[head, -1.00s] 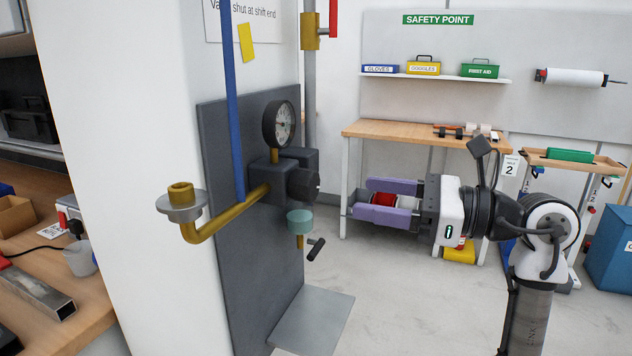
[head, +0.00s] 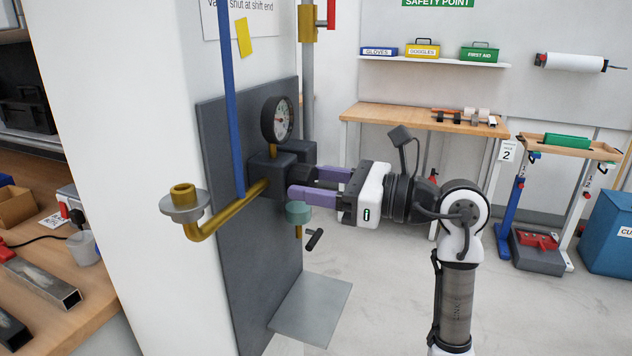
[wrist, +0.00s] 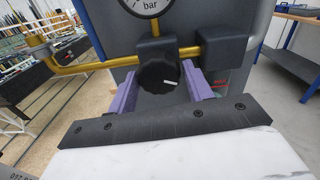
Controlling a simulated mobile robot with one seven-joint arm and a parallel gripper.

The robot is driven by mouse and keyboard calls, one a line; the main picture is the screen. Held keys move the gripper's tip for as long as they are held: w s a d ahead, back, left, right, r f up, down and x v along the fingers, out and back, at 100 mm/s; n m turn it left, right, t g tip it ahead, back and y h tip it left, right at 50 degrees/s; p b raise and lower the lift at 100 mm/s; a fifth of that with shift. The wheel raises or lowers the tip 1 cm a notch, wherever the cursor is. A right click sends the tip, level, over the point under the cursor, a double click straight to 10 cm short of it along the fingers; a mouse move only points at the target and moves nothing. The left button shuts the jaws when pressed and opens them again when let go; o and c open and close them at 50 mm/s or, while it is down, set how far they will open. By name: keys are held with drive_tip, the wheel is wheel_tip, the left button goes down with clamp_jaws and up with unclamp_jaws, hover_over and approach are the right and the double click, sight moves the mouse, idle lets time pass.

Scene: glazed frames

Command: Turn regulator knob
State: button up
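The regulator knob is a black ridged knob (wrist: 158,75) with a white mark pointing right in the wrist view. It sits on the front of the dark regulator block (head: 268,176), below a round gauge (head: 277,120). In the head view the knob (head: 301,178) is partly covered by my gripper. My gripper (head: 305,183) has purple fingers, spread apart, one on each side of the knob. In the wrist view the fingers (wrist: 158,84) flank the knob's lower part. A gap shows at the left finger; whether the right finger touches cannot be told.
A brass pipe (head: 228,217) runs left from the regulator. A teal cup-shaped part (head: 298,212) and a small black handle (head: 314,239) sit just below my fingers. A grey plate (head: 312,308) juts out lower down. A wooden workbench (head: 420,122) stands behind my arm.

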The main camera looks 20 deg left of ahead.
drive_tip(key=c, duration=0.6)
drive_tip(key=shift+f+n+b, duration=0.15)
drive_tip(key=shift+n+b, duration=0.15)
drive_tip(key=shift+b, duration=0.15)
drive_tip(key=shift+f+n+b, duration=0.1)
drive_tip(key=shift+n+b, duration=0.3)
drive_tip(key=shift+b, duration=0.5)
drive_tip(key=n+b, duration=0.2)
drive_tip(key=b, duration=0.1)
drive_tip(key=n+b, duration=0.5)
drive_tip(key=shift+w+r, duration=0.1)
drive_tip(key=shift+r, duration=0.2)
drive_tip(key=o, duration=1)
